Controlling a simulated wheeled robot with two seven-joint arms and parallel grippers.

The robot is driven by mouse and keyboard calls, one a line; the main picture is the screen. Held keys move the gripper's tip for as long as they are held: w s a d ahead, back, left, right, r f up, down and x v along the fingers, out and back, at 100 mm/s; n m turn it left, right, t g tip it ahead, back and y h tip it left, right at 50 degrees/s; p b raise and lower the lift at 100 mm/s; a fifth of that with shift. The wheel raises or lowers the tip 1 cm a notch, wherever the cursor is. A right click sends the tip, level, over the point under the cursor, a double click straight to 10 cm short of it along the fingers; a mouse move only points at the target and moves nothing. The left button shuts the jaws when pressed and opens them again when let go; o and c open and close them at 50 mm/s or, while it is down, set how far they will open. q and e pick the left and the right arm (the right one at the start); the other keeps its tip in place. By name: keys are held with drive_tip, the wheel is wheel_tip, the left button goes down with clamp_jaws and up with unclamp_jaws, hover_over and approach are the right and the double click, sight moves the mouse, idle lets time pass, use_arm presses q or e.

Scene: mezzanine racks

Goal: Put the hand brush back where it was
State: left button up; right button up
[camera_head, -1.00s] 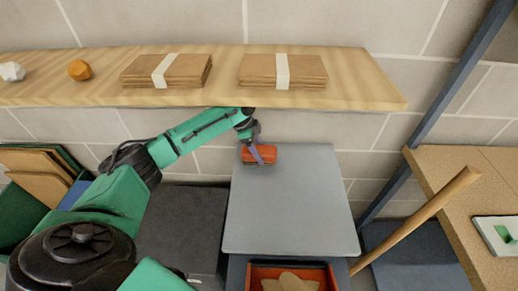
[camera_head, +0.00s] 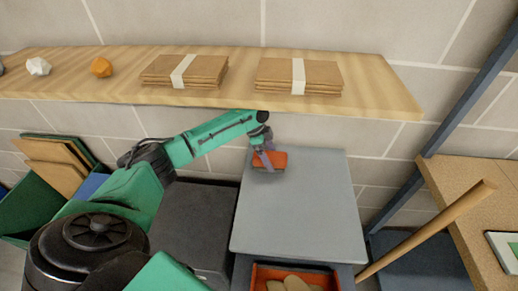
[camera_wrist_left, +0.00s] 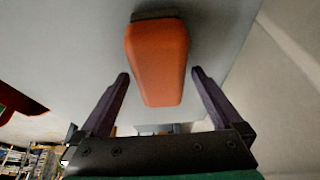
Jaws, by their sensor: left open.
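The hand brush shows as an orange block (camera_head: 274,162) at the far left part of a grey cabinet top (camera_head: 300,215), near the wall. In the left wrist view its orange, tapered handle (camera_wrist_left: 157,65) points toward my gripper, with a dark edge at its far end. My left gripper (camera_head: 266,156) is at the brush; its fingers (camera_wrist_left: 160,75) are apart, one on each side of the handle's near end, with gaps visible. Part of the brush is hidden behind the gripper in the head view. My right gripper is not in view.
A wooden shelf (camera_head: 380,96) with banded brown stacks (camera_head: 300,76) runs above my arm. An orange-red drawer or tray (camera_head: 262,272) holds brown items below the cabinet top. A wooden pole (camera_head: 430,228) leans at the right. Most of the grey top is clear.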

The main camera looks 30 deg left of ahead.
sight(270, 155)
use_arm(q)
drive_tip(key=b+v, duration=0.1)
drive_tip(key=v, duration=0.3)
drive_tip(key=shift+a+r, duration=0.2)
drive_tip(key=shift+r, duration=0.15)
drive_tip(key=s+a+b, duration=0.3)
drive_tip(key=s+a, duration=0.2)
drive_tip(key=a, duration=0.5)
drive_tip(key=shift+s+a+r+b, duration=0.15)
drive_tip(key=shift+a+b, duration=0.25)
